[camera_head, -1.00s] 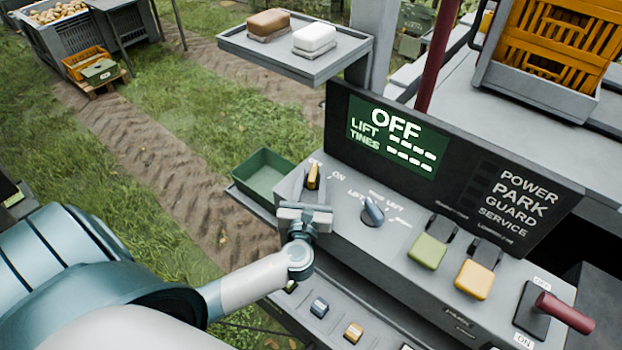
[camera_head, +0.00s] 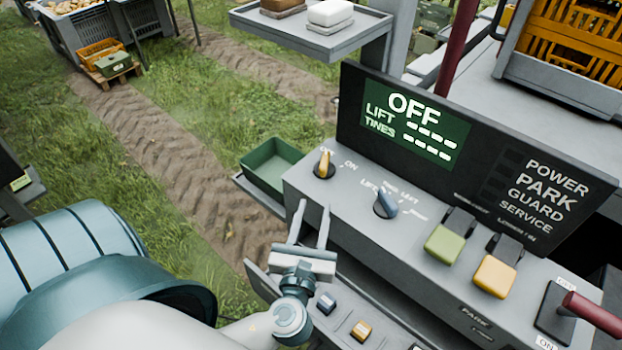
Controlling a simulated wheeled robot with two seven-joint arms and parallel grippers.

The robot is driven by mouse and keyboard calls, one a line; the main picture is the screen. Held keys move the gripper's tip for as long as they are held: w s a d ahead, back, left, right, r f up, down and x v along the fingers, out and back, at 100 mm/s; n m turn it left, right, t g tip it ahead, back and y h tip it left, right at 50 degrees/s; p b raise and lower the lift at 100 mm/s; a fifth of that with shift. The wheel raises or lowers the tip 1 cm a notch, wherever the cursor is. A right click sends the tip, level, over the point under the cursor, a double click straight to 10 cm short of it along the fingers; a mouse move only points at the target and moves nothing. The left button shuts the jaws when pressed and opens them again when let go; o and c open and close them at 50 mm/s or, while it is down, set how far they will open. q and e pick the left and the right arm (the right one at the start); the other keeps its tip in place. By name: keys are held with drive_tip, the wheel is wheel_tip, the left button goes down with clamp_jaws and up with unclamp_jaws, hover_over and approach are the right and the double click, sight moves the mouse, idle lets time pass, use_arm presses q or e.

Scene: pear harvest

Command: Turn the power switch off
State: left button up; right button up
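The power switch (camera_head: 325,164) is a small yellow-orange knob at the left end of the grey control panel (camera_head: 440,285). It has OFF and ON labels beside it, and its pointer stands nearly upright toward the OFF side. The display (camera_head: 412,122) reads OFF, with dashes after LIFT and TINES. My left gripper (camera_head: 312,222) is in front of the panel's left end, below and apart from the switch. Its two fingers are spread with nothing between them. My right gripper is not in view.
A blue-grey selector knob (camera_head: 386,204), a green button (camera_head: 444,244), a yellow button (camera_head: 495,276) and a red lever (camera_head: 592,314) are on the panel. A green tray (camera_head: 272,166) sits left of the switch. A shelf (camera_head: 310,35) with two blocks hangs above.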

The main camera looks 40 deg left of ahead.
use_arm(q)
drive_tip(key=shift+b+v, duration=0.3)
drive_tip(key=shift+v, duration=1.15)
